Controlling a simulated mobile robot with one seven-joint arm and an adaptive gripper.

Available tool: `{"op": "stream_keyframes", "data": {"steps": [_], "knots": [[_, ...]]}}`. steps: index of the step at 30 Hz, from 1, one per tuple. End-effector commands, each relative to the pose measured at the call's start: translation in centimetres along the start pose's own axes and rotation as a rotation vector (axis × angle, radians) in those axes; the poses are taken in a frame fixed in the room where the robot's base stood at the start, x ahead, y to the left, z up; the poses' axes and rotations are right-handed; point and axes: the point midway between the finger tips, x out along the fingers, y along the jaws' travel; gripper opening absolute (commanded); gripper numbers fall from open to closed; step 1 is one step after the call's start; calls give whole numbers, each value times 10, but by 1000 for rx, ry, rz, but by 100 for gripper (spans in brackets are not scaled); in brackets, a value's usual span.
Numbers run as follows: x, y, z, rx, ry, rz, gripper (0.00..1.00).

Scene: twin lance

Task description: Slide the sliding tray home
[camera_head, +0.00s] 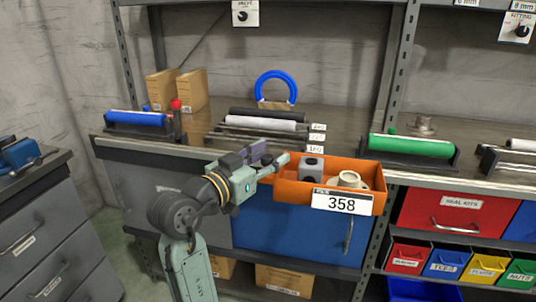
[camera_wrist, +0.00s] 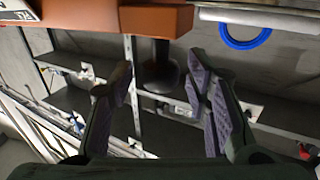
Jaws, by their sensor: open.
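The sliding tray, an orange open bin (camera_head: 287,190) labelled 358, juts out past the front edge of the shelf in the head view. It holds a grey block (camera_head: 311,168) with a hole and a cream ring-shaped part (camera_head: 350,181). My gripper (camera_head: 276,160) is at the tray's left end, with its fingers apart. In the wrist view the orange tray (camera_wrist: 157,20) crosses the top, and a dark knob-like part (camera_wrist: 160,68) extends from it between my open fingers (camera_wrist: 160,78). Whether either finger touches the knob cannot be told.
Behind lie a blue roll (camera_head: 136,118), a green roll (camera_head: 411,145) and white and black rolls (camera_head: 262,124). A blue ring (camera_head: 275,87) stands farther back. A blue panel (camera_head: 290,235) is below the tray; coloured bins (camera_head: 440,262) are lower right.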

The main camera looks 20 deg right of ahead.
Motion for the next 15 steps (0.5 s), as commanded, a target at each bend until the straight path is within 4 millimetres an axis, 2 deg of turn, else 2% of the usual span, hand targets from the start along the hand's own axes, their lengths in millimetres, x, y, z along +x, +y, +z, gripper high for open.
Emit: {"op": "stream_keyframes", "data": {"steps": [6, 15], "knots": [[0, 0, 0, 0, 0, 0, 44], [0, 0, 0, -1, 0, 0, 25]]}}
